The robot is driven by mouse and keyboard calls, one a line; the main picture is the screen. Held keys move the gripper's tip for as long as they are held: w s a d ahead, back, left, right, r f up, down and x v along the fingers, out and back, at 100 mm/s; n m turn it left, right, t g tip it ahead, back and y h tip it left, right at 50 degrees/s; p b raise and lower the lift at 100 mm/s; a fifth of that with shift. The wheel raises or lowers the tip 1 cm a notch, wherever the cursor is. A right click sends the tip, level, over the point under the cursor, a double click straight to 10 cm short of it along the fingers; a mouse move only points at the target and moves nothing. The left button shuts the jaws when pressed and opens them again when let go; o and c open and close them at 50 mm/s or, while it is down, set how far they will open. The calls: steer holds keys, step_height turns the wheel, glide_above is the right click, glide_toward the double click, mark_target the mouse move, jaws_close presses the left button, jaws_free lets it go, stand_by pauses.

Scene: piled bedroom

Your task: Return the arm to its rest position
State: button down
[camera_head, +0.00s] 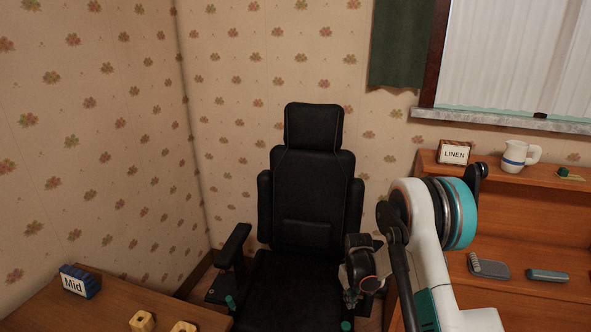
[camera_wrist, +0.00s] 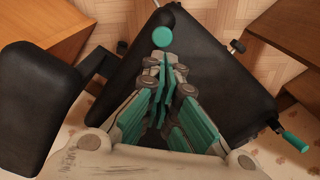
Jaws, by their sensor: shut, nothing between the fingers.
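My gripper (camera_wrist: 166,62) is shut and empty in the wrist view, its teal-padded fingers meeting over the seat of a black office chair (camera_wrist: 210,60). In the head view my arm stands at the right, bent downward, and my gripper (camera_head: 350,300) hangs low in front of the chair (camera_head: 310,175). The fingertips there are small and partly dark against the seat. I cannot tell from these views how far the gripper is above the seat.
A wooden desk (camera_head: 110,310) at lower left bears a "Mid" box (camera_head: 74,281) and yellow blocks (camera_head: 142,321). A wooden shelf unit (camera_head: 540,240) at right holds a "LINEN" sign (camera_head: 454,153), a jug (camera_head: 516,157), a grey brush (camera_head: 489,266) and a grey-teal case (camera_head: 547,276).

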steer(key=s+r+t, duration=0.1)
steer(key=s+r, duration=0.2)
steer(key=r, duration=0.7)
steer(key=s+r+m+t, duration=0.1)
steer(key=s+r, duration=0.3)
steer(key=r, duration=0.6)
steer(key=s+r+t, duration=0.1)
steer(key=s+r, duration=0.2)
steer(key=r, duration=0.7)
steer(key=s+r+t, duration=0.2)
steer(key=s+r, duration=0.1)
steer(key=s, duration=0.9)
steer(key=s+r+m+t, duration=0.1)
steer(key=s+r, duration=0.3)
steer(key=s, duration=0.8)
steer(key=shift+s+r+t, duration=0.15)
steer(key=shift+r+t, duration=0.15)
steer(key=shift+t, duration=0.1)
